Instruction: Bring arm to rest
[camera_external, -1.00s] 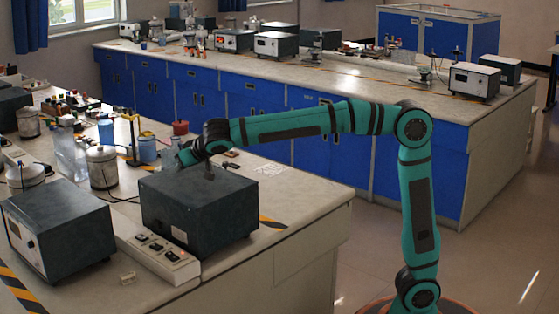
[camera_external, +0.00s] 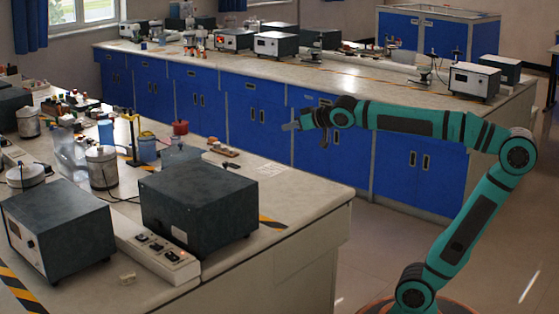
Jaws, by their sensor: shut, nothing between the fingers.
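My teal and black arm reaches left from its base at the lower right, with its elbow raised at the right. My gripper (camera_external: 290,126) is at the arm's left end. It is shut and empty, in the air in front of the blue cabinets and beyond the near bench's back right edge. It looks small here, and its fingers are hard to make out. It appears apart from everything around it.
The near bench (camera_external: 310,205) holds a dark box (camera_external: 200,205), a second box (camera_external: 60,235), a power strip (camera_external: 160,256) and jars. The far bench (camera_external: 330,82) with blue cabinets stands behind my arm. Open floor (camera_external: 380,235) lies between the benches.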

